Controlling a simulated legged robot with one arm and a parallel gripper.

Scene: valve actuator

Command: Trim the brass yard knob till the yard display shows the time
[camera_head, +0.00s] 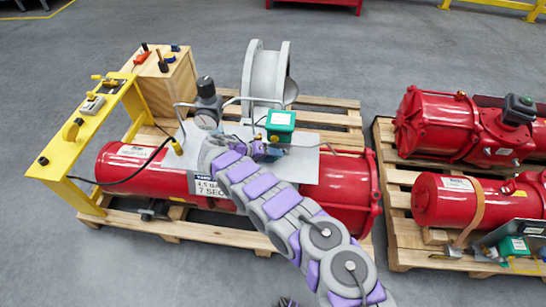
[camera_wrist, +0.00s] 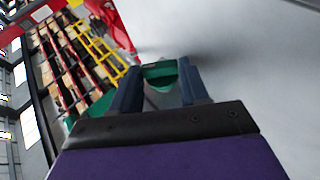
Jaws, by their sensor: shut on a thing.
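My gripper (camera_head: 258,150) is at the grey plate (camera_head: 305,165) on top of the left red actuator (camera_head: 128,160), just left of a green-topped box (camera_head: 280,120). In the wrist view my gripper (camera_wrist: 160,85) has its two dark fingers either side of a green shape (camera_wrist: 160,74) with a dark edge. What the fingers grip is too hidden to name. The brass knob cannot be made out at the fingertips. A white sign (camera_head: 205,187) on the actuator's front reads about "4.5 BAR" and "7 SEC". I cannot make out a display with a readable value.
A yellow stand (camera_head: 75,143) with small fittings and a wooden box (camera_head: 172,85) with tools stand at the left. A grey wheel-like housing (camera_head: 262,75) rises behind the plate. A second pallet (camera_head: 400,250) with red actuators is at the right. Thin pipes and a black cable run near my gripper.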

